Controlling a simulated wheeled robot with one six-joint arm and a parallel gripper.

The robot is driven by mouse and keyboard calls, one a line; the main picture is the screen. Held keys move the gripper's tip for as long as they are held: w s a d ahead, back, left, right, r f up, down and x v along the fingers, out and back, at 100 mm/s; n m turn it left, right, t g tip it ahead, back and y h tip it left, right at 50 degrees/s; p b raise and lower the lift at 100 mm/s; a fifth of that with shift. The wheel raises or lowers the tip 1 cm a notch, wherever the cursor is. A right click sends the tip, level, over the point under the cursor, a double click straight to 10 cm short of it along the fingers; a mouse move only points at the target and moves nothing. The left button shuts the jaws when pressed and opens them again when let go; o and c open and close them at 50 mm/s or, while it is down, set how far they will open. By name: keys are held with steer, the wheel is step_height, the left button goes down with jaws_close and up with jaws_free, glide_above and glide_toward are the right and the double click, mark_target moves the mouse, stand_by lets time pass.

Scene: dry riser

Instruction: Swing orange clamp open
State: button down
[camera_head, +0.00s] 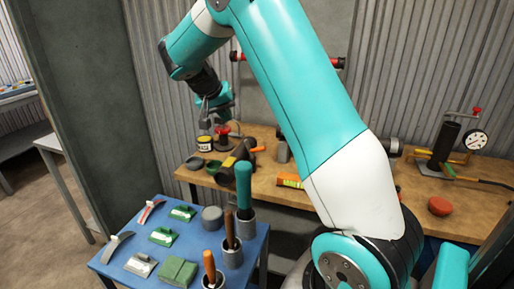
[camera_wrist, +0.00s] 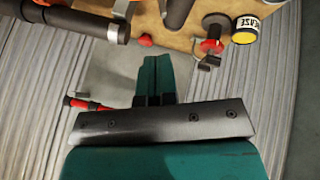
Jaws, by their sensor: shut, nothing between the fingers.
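My gripper (camera_wrist: 153,78) is in the wrist view with its two teal fingers together and nothing between them. In the head view the end of my arm (camera_head: 214,103) hangs above the left part of the wooden bench, near the ribbed wall. I cannot clearly make out the orange clamp. A red-ended bar (camera_wrist: 88,104) lies partly hidden behind my gripper in that view.
The wooden bench (camera_head: 345,199) carries a yellow-and-black tin (camera_head: 205,144), a red-topped fitting (camera_head: 223,131), a dark cylinder, a gauge (camera_head: 475,140) and a red dome (camera_head: 440,206). A blue table (camera_head: 187,263) in front holds tools and cups of handles. Ribbed walls stand close behind.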

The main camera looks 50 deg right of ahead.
steer(key=d+f+m+g+h, duration=0.1)
steer(key=d+f+m+g, duration=0.15)
steer(key=d, duration=0.35)
steer(key=t+p, duration=0.1)
steer(key=p, duration=0.1)
glide_above(258, 149)
steer(key=w, duration=0.1)
step_height(258, 149, down, 6)
steer(key=shift+w+f, duration=0.15)
steer(key=f, duration=0.1)
steer(key=s+f+p, duration=0.1)
steer(key=f, duration=0.1)
steer(key=shift+s, duration=0.15)
steer(key=shift+s+f, duration=0.15)
steer(key=shift+f, duration=0.4)
steer(key=shift+a, duration=0.15)
